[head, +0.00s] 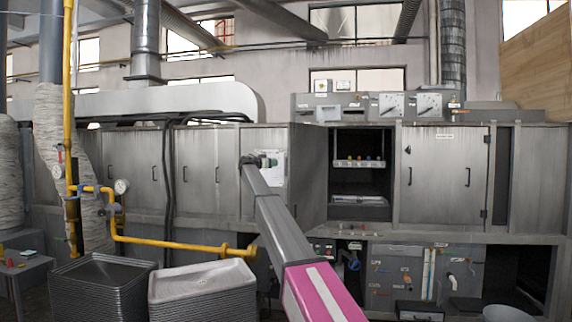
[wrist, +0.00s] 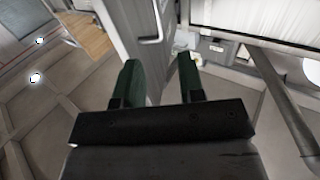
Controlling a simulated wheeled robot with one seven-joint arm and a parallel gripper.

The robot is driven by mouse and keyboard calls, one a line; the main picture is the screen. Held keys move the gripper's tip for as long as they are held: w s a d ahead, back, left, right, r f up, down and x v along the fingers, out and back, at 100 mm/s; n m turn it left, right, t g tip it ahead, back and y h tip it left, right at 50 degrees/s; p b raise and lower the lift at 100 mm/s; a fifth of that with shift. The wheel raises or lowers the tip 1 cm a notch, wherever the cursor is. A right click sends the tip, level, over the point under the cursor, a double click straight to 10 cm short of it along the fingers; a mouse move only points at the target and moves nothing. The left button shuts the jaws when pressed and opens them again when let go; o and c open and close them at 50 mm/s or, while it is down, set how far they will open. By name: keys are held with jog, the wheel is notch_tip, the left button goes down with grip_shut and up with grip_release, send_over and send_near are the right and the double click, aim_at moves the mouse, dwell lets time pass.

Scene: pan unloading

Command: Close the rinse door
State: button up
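A grey metal door (head: 308,178) stands swung open at the left side of a dark open compartment (head: 360,190) in the head view. I take it for the rinse door, though no label on it can be read. In the wrist view a grey panel with a bar handle (wrist: 128,25) stands ahead of my gripper, probably the same door. My gripper (wrist: 158,78) has its two green fingers apart, with nothing visibly clamped between them. In the head view my gripper (head: 260,161) is at the left of the open door; the exact gap is unclear.
A closed door (head: 445,170) with a handle is right of the compartment. Stacked trays (head: 203,285) and a yellow pipe (head: 170,242) are at the lower left. A control panel (head: 375,106) with dials sits above. Closed cabinet doors (head: 140,165) line the left.

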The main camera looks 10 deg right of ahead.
jog(key=x, duration=1)
jog(key=shift+w+d, duration=0.2)
jog(key=shift+d, duration=0.15)
grip_shut()
